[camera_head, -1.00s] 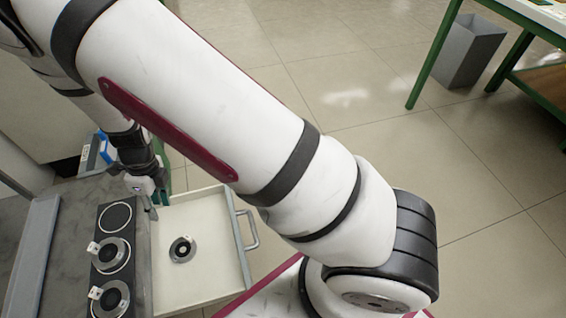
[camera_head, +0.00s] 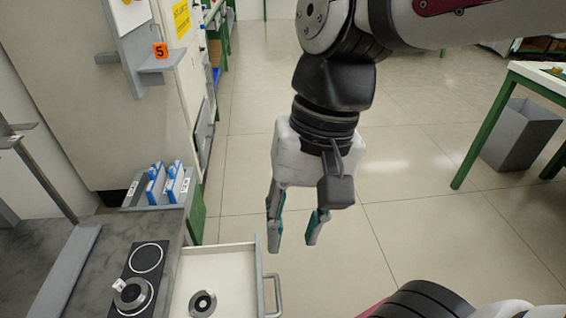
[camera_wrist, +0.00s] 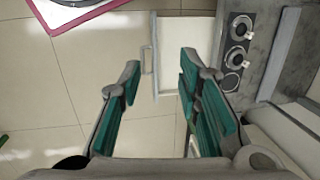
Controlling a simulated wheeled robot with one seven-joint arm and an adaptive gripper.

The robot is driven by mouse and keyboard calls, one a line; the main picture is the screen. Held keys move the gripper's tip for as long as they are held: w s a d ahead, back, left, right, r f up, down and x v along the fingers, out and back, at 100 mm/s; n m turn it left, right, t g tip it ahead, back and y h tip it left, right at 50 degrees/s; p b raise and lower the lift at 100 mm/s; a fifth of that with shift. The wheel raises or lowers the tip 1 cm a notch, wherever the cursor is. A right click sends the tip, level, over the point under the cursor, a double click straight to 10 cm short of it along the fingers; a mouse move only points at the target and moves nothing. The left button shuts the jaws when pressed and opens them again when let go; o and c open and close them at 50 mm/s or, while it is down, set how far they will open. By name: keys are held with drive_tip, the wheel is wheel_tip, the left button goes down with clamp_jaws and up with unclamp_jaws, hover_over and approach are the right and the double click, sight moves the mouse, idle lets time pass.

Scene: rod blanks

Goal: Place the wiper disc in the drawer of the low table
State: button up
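A dark disc with a light hub (camera_head: 203,303), which looks like the wiper disc, lies flat on the floor of the open drawer (camera_head: 236,275). The drawer is pulled out from the low table (camera_head: 60,245). My gripper (camera_head: 292,242) hangs in the air to the right of the drawer, apart from it. Its teal-padded fingers are spread with nothing between them. The wrist view shows the same open fingers (camera_wrist: 160,65) and part of the drawer (camera_wrist: 170,45). The disc in the drawer cannot be made out there.
A black panel (camera_head: 148,257) with ring marks lies on the table and holds a tagged grey disc (camera_head: 133,296); the wrist view shows two discs on it. Blue-and-white boxes (camera_head: 165,185) stand behind. The drawer handle (camera_head: 275,290) sticks out right. Open floor lies right.

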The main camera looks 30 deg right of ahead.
drive_tip(key=s+d+n+h, duration=0.2)
drive_tip(key=s+d+n, duration=0.2)
drive_tip(key=s, duration=0.3)
drive_tip(key=shift+s+d+t, duration=0.3)
drive_tip(key=shift+s+d, duration=0.05)
drive_tip(key=shift+d, duration=0.05)
